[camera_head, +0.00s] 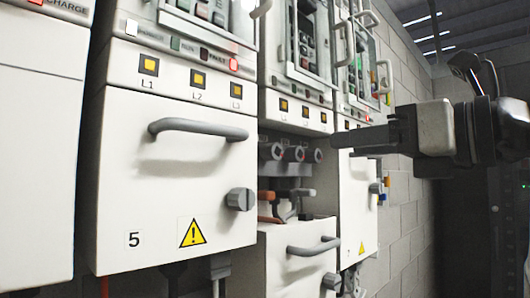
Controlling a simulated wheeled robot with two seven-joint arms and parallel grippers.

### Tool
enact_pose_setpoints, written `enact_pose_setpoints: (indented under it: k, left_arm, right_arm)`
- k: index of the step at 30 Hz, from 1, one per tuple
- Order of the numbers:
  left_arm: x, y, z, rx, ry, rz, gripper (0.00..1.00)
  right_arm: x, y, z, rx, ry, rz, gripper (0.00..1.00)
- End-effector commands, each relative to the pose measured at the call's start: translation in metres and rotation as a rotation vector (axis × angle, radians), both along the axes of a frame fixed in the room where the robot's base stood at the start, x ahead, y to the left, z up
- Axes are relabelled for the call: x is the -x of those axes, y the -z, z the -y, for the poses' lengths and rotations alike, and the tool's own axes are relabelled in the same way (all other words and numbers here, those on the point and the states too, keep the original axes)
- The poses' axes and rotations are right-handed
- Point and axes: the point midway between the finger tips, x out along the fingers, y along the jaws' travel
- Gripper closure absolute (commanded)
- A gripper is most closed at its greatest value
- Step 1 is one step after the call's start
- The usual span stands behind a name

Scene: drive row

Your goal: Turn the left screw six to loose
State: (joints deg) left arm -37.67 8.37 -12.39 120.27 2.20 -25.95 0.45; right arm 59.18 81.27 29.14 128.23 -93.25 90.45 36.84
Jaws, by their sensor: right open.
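The cabinet to the right of number 5 has its front panel (290,262) lowered, showing an opening. Inside is a row of three dark round screw-like heads with red marks: a left one (276,152), a middle one (298,154) and a right one (316,156). No number six is readable. My right gripper (342,139) comes in from the right, open and empty, its fingers seen nearly edge-on. Its tips point left at the opening, a little to the right of the right head in the picture, apart from all three. My left gripper is not in view.
Cabinet 5 (170,200) is closed, with a grey handle (198,128) and a knob (240,199) sticking out. The lowered panel has its own handle (314,247). Orange and dark cables (268,205) show in the opening. A grey block wall (402,215) stands at the right.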

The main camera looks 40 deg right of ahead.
Motion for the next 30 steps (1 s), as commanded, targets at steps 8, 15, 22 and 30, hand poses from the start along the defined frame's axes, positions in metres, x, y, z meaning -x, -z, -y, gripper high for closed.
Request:
enact_pose_setpoints:
  k: [8,15,22,30]
  left_arm:
    - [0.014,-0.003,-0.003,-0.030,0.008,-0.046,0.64]
    - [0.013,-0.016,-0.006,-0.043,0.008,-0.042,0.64]
    - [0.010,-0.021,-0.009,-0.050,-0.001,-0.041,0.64]
    - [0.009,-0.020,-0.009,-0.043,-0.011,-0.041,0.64]
  right_arm:
    - [-0.057,-0.003,-0.006,-0.001,-0.006,-0.007,0.51]
    - [-0.107,-0.004,-0.010,-0.001,-0.006,-0.005,0.51]
    - [-0.139,-0.002,-0.013,-0.001,-0.005,-0.002,0.51]
    - [-0.149,0.001,-0.013,0.001,-0.003,-0.001,0.51]
